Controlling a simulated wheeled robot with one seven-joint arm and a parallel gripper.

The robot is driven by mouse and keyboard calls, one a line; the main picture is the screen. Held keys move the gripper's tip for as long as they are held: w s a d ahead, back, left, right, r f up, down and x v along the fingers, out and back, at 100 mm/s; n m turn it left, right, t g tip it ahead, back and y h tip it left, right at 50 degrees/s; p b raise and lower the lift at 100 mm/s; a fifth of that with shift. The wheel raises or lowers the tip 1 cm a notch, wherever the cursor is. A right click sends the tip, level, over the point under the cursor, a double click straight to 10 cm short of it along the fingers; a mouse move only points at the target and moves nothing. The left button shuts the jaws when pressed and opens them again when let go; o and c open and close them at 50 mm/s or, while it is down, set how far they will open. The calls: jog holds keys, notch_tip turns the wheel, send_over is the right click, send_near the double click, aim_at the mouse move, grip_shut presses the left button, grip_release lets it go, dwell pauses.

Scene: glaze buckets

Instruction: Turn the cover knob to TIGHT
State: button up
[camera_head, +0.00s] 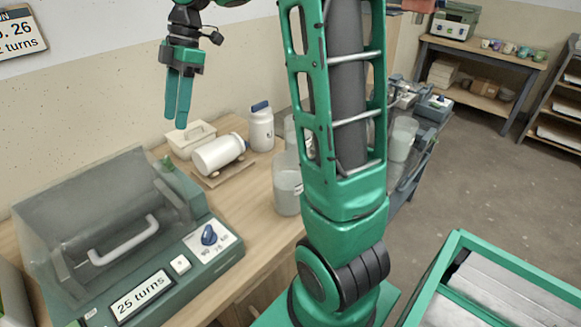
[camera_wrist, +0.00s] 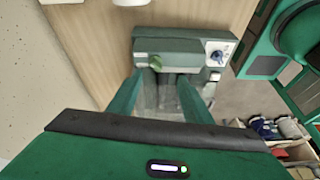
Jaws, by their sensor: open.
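A green machine (camera_head: 190,275) with a clear cover (camera_head: 90,205) stands on the bench at lower left. The cover is down and has a white handle (camera_head: 124,240). A small green knob (camera_head: 167,160) sits at the cover's upper right corner; it also shows in the wrist view (camera_wrist: 155,62). I cannot read any TIGHT mark or its setting. A blue knob (camera_head: 208,235) is on a white panel; it also shows in the wrist view (camera_wrist: 217,57). My gripper (camera_head: 178,122) points down, open and empty, in the air apart from the machine. Its fingers also show in the wrist view (camera_wrist: 161,88).
A white basket (camera_head: 191,138), a lying white jar (camera_head: 218,154), an upright jar (camera_head: 261,127) and a clear bucket (camera_head: 288,185) stand behind the machine. A display (camera_head: 141,296) reads "25 turns". A green-framed cart (camera_head: 440,268) is at lower right.

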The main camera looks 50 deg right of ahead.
jog(key=s+d+f+m+h, duration=0.1)
jog(key=s+d+f+m, duration=0.2)
jog(key=s+m, duration=0.4)
jog(key=s+d+f+m+h, duration=0.1)
jog(key=s+d+f+m, duration=0.2)
jog(key=s+m, duration=0.4)
jog(key=s+d+f+m+h, duration=0.1)
jog(key=s+d+f+m, duration=0.2)
jog(key=s, duration=0.9)
jog(key=shift+s+d+m+h, duration=0.35)
jog(key=shift+d+m, duration=0.6)
jog(key=shift+m, duration=1.15)
jog(key=s, duration=0.1)
jog(key=s+f+m, duration=0.1)
jog(key=s+d, duration=0.1)
jog(key=shift+s+f+m, duration=0.15)
jog(key=shift+s+m, duration=0.15)
jog(key=shift+m, duration=0.1)
jog(key=shift+w+f+h, duration=0.25)
jog(key=shift+w, duration=0.35)
